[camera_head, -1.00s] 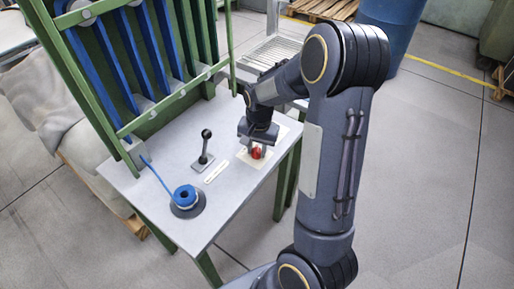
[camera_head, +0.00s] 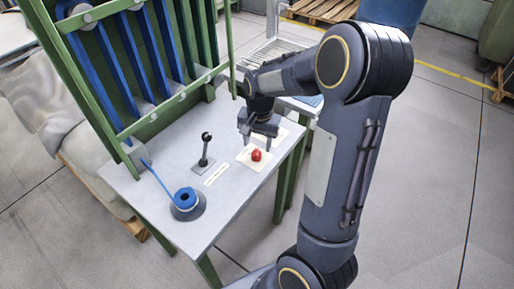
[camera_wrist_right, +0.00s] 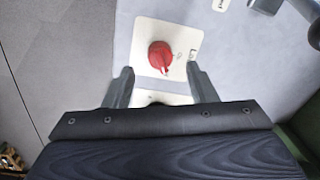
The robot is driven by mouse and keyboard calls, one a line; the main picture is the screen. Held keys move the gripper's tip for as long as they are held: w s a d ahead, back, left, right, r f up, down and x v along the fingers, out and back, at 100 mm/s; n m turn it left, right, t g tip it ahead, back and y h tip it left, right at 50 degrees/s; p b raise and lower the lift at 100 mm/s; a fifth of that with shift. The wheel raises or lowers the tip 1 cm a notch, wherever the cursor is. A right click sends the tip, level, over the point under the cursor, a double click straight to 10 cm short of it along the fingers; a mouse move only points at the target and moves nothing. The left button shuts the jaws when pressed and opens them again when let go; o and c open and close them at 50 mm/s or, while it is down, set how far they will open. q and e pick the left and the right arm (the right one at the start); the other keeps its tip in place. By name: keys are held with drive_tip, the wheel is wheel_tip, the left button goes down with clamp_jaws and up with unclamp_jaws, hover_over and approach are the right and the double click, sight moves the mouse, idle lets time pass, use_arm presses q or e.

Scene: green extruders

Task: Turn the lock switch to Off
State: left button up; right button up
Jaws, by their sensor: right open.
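The red lock switch (camera_head: 256,155) sits on a pale square plate (camera_head: 246,162) on the grey table. In the right wrist view the switch is a round red knob (camera_wrist_right: 161,56) with a raised handle, on the pale plate (camera_wrist_right: 143,38) with partly readable lettering beside it. My right gripper (camera_head: 259,140) is open and empty, above the table just behind the switch and apart from it. In the right wrist view its two fingers (camera_wrist_right: 160,82) are spread, with the knob beyond their tips. My left gripper is not in view.
A black-knobbed lever (camera_head: 205,150) stands left of the switch, with a label strip (camera_head: 216,174) between them. A green frame with blue bars (camera_head: 140,70) rises behind.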

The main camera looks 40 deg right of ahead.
sight(258, 152)
drive_tip(key=shift+r, duration=1.65)
drive_tip(key=shift+s+a+r, duration=0.1)
drive_tip(key=shift+s+r, duration=0.1)
drive_tip(key=s+a+r+n+t+y+p, duration=0.1)
drive_tip(key=s+a+r+n+t, duration=0.1)
drive_tip(key=s+a+r+n, duration=0.2)
drive_tip(key=s+a+r+n+t+y+p, duration=0.2)
drive_tip(key=s+a+r+n, duration=0.3)
drive_tip(key=s+a, duration=0.5)
drive_tip(key=s+t, duration=0.1)
drive_tip(key=s, duration=0.3)
drive_tip(key=shift+a+n, duration=0.3)
drive_tip(key=shift+a, duration=0.05)
drive_tip(key=shift+s+r, duration=0.1)
drive_tip(key=shift+s, duration=0.05)
